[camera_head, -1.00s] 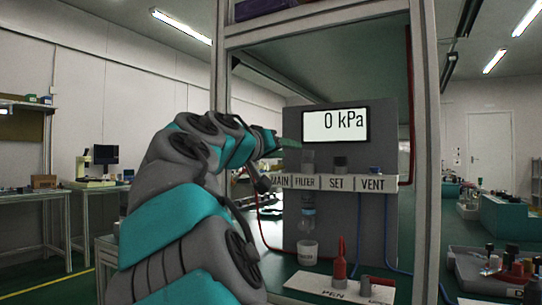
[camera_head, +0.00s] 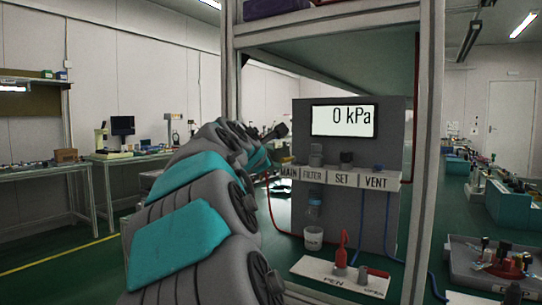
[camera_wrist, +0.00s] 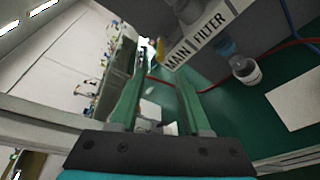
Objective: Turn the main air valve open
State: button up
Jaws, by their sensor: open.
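The grey air panel (camera_head: 376,115) carries a display (camera_head: 344,121) reading 0 kPa. Below it, a white label strip reads MAIN, FILTER, SET and VENT. The MAIN label (camera_head: 290,171) is at the left end, partly behind my arm, and the valve itself cannot be made out in the head view.
Blue hoses run at right. A frame post (camera_head: 431,150) stands right of the panel.

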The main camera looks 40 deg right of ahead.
aim_at(282, 160)
jog(key=x, duration=0.7)
jog(key=shift+w+d+f+p, duration=0.1)
jog(key=shift+w+d+p, duration=0.05)
jog(key=shift+d+p, duration=0.15)
grip_shut()
dwell(0.4)
